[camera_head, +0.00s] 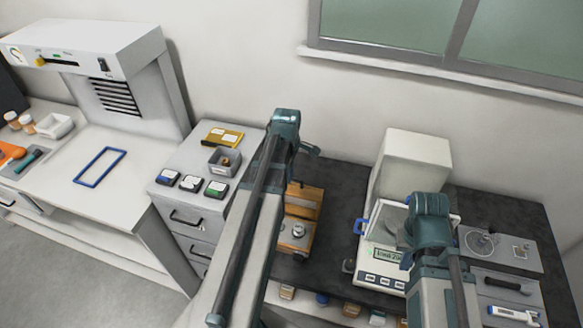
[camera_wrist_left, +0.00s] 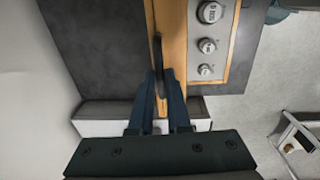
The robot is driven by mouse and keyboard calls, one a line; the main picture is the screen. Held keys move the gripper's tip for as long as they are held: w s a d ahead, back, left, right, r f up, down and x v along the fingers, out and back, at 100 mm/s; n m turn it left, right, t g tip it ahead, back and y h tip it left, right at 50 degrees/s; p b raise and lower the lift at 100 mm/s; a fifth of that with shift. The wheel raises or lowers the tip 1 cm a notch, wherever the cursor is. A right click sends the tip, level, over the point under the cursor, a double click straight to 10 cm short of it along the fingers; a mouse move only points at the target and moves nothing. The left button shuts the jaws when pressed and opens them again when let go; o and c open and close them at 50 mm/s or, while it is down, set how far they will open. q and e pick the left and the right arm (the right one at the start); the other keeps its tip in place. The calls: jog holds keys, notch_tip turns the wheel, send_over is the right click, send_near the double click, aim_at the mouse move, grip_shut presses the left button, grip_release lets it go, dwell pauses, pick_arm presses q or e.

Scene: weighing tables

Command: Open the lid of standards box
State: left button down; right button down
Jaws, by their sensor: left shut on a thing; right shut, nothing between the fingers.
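The standards box (camera_head: 297,236) is a wooden box on the dark table, partly hidden by my left arm. Its lid (camera_head: 304,196) stands raised at the back, and metal weights show in the front part. In the left wrist view, the wooden lid (camera_wrist_left: 172,25) is seen steeply beside several round weights (camera_wrist_left: 207,45) in a grey insert. My left gripper (camera_wrist_left: 160,82) is shut on a thin dark part at the lid, with its fingertips close together. My left fingers are hidden in the head view. My right arm is over the balance at the right; its fingers are hidden.
A balance (camera_head: 380,280) and a pale block-shaped housing (camera_head: 412,160) stand right of the box. A grey drawer cabinet (camera_head: 181,215) with small cases and a grey bin (camera_head: 222,168) stands left. Small items line the table's front below the box.

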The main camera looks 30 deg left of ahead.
aim_at(288, 187)
pick_arm(q)
jog(key=c, duration=0.9)
grip_release()
jog(key=shift+r, duration=0.15)
notch_tip(288, 187, up, 14)
jog(key=s+p, duration=0.1)
jog(key=p, duration=1.2)
jog(key=shift+f+p, duration=0.25)
jog(key=shift+p, duration=0.15)
jog(key=shift+d, duration=0.1)
